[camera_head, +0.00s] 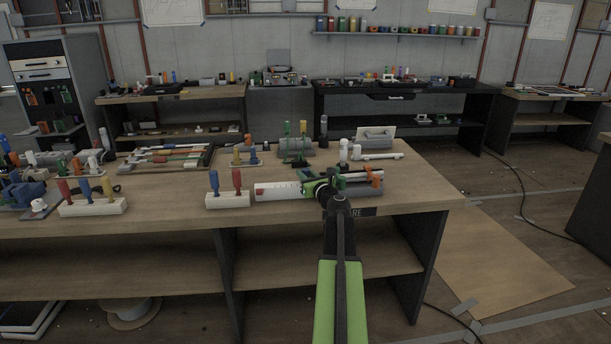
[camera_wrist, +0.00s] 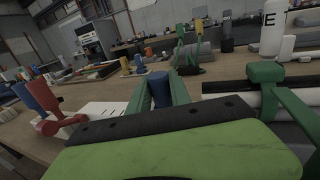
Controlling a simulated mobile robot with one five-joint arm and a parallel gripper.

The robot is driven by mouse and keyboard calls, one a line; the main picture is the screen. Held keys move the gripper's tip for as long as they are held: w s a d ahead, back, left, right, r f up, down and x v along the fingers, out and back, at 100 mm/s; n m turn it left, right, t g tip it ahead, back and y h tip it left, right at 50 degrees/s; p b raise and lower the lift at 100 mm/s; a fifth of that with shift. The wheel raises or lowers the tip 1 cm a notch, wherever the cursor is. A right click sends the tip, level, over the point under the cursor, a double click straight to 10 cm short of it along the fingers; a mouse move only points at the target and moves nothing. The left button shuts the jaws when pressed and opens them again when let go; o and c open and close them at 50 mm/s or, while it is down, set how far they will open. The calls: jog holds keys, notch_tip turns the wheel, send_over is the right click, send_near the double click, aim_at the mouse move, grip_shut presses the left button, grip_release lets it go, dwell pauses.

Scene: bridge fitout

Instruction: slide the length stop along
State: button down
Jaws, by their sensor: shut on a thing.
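A white rail fixture (camera_head: 280,190) with red marks at its left end lies along the front edge of the workbench. My gripper (camera_head: 323,182) reaches over it from the front. In the wrist view, the green fingers of my gripper (camera_wrist: 160,78) are shut on an upright blue knob (camera_wrist: 160,92). The knob appears to belong to the length stop; the stop's body is hidden behind my gripper. The rail's white left part also shows in the wrist view (camera_wrist: 103,109), left of the fingers.
A white block with red and blue handles (camera_head: 228,199) stands close left of the rail. A similar block (camera_head: 93,207) stands farther left. An orange part (camera_head: 376,179) sits near the rail's right end.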

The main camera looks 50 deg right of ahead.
jog(key=shift+a, duration=0.15)
jog(key=shift+w+a, duration=0.15)
jog(key=c, duration=1.2)
grip_release()
